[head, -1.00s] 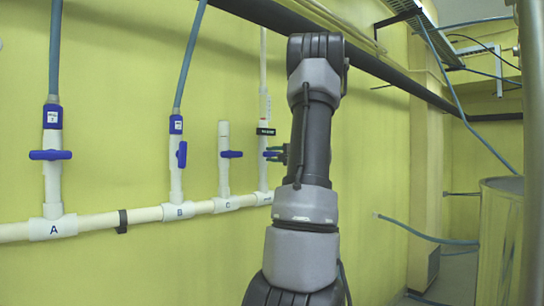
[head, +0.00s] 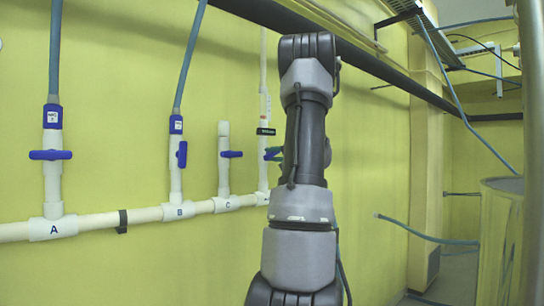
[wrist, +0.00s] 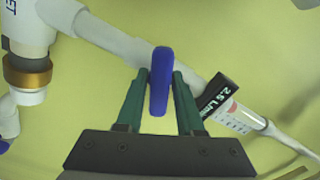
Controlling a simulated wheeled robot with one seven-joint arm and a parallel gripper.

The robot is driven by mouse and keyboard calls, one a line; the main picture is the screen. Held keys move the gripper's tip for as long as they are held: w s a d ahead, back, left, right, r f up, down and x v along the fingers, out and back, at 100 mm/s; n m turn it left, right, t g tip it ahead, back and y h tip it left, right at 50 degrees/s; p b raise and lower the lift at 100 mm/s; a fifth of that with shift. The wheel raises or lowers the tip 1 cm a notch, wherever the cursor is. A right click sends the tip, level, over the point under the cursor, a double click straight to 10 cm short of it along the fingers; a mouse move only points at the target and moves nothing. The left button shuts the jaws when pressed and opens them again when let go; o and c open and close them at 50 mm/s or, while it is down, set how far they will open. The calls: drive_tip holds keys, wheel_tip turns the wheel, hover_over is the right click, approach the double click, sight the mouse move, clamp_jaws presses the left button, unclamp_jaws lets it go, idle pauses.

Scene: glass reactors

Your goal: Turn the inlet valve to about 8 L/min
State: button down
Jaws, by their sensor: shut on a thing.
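The inlet valve's blue handle (wrist: 161,80) sits on a white pipe in the wrist view. My gripper (wrist: 160,82) is shut on it, with one green finger on each side of the handle. In the head view the gripper (head: 276,153) is small and mostly hidden behind my arm. A black flow display (wrist: 219,96) on the same pipe reads about 2.5 L/min, though the last digit is hard to read.
Other valves with blue handles stand on the white wall pipe: A (head: 50,155), B (head: 182,154) and C (head: 231,154). A brass-collared fitting (wrist: 27,70) is at the left of the wrist view. A metal vessel (head: 502,235) stands at the right.

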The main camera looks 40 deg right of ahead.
drive_tip(key=shift+f+n, duration=0.1)
drive_tip(key=shift+n, duration=2.1)
drive_tip(key=c, duration=0.7)
unclamp_jaws()
drive_tip(key=s, duration=0.7)
drive_tip(key=s+d, duration=0.1)
drive_tip(key=s, duration=0.2)
drive_tip(key=shift+s, duration=0.4)
